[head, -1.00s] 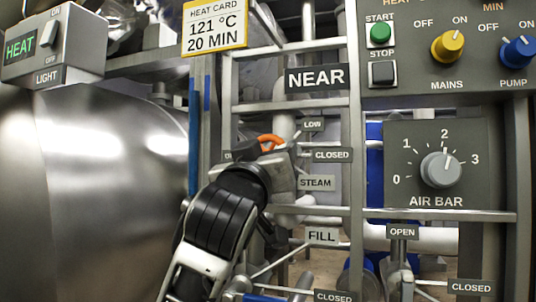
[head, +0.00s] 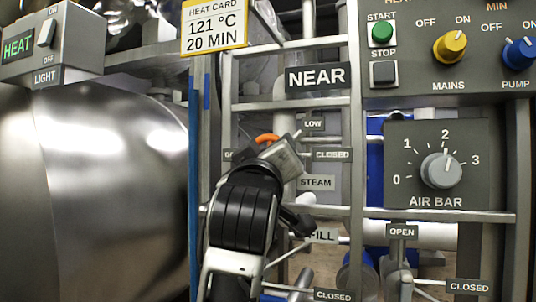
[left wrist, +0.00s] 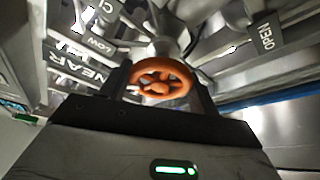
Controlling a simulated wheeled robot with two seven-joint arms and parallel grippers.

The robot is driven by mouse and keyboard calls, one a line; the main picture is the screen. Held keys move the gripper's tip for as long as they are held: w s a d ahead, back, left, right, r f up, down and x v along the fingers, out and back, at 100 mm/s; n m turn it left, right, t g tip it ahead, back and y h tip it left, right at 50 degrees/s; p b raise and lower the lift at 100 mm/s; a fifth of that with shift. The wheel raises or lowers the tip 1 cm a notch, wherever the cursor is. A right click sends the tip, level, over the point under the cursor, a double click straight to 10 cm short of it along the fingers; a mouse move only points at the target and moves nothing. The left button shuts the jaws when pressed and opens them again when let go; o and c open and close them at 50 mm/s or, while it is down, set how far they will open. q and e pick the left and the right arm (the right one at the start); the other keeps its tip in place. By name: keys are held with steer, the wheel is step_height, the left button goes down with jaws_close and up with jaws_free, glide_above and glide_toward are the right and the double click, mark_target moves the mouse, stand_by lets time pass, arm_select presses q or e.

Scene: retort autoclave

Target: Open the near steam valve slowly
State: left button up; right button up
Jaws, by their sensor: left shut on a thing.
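The near steam valve's orange handwheel (left wrist: 160,78) sits between the two dark fingers of my left gripper (left wrist: 158,92) in the left wrist view. The gripper is shut on the wheel. In the head view only an orange sliver of the wheel (head: 266,138) shows above my left gripper (head: 280,155); my own wrist hides the rest. The steam label (head: 316,183) is just right of the gripper, and the low label (head: 313,124) and closed label (head: 332,155) are above and right of it. My right gripper is not in view.
A metal rail frame with the near sign (head: 317,77) surrounds the valve. The fill label (head: 324,236) is partly covered by my arm. A control panel (head: 440,60) with buttons and knobs is at the right, and a large steel vessel (head: 90,190) at the left.

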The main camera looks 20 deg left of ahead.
arm_select(q)
steer(key=o, duration=1)
steer(key=shift+c, duration=0.2)
steer(key=v, duration=1.6)
steer(key=shift+w+f, duration=0.1)
steer(key=shift+f, duration=0.05)
